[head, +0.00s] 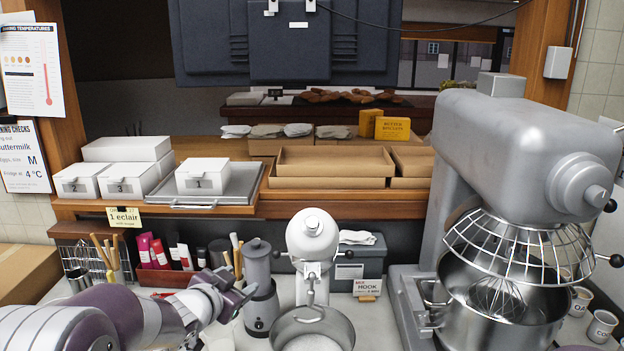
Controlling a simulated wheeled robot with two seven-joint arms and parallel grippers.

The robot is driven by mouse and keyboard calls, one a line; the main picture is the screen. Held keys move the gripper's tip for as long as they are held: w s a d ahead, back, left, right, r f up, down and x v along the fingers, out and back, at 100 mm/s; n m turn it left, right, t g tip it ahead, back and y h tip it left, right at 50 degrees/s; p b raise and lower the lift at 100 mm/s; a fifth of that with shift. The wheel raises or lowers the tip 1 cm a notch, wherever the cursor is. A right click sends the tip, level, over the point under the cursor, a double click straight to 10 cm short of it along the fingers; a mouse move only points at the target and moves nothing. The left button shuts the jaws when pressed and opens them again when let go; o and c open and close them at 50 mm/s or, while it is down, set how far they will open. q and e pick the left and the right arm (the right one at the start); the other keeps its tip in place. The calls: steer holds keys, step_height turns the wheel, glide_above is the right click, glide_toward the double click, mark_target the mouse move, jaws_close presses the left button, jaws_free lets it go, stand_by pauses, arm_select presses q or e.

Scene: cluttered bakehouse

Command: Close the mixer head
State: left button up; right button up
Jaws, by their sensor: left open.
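A small white stand mixer (312,238) is in the middle of the counter, its rounded head facing me. The head appears tipped up, with a metal attachment hanging below it. Its metal bowl (312,330) is in front, cut off by the lower edge. A large grey mixer (520,140) stands at the right, its head level above a wire guard, whisk and steel bowl (510,305). My left gripper (238,300) is open and empty, left of the small mixer, in front of a grey grinder-like device. It is apart from both mixers. My right gripper is out of view.
The grey device (260,285) stands between my left gripper and the small mixer. Behind are a red box of tubes (165,275), a grey bin (358,265) and a HOOK card (367,287). White boxes and a brown tray (335,160) fill the shelf. Cups (602,326) stand far right.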

arm_select(q)
steer(key=w+d+r+m+t+h, duration=0.1)
steer(key=d+r+m+h, duration=0.2)
steer(key=d+r+h, duration=0.15)
steer(key=m+h+p, duration=0.2)
steer(key=h, duration=0.1)
glide_toward(309, 224)
steer(key=x, duration=0.4)
steer(key=p+x, duration=0.3)
steer(key=x, duration=0.3)
steer(key=shift+w+d, duration=0.35)
steer(key=shift+w, duration=0.05)
steer(key=shift+f, duration=0.1)
steer(key=c, duration=1)
steer(key=shift+f, duration=0.1)
jaws_close()
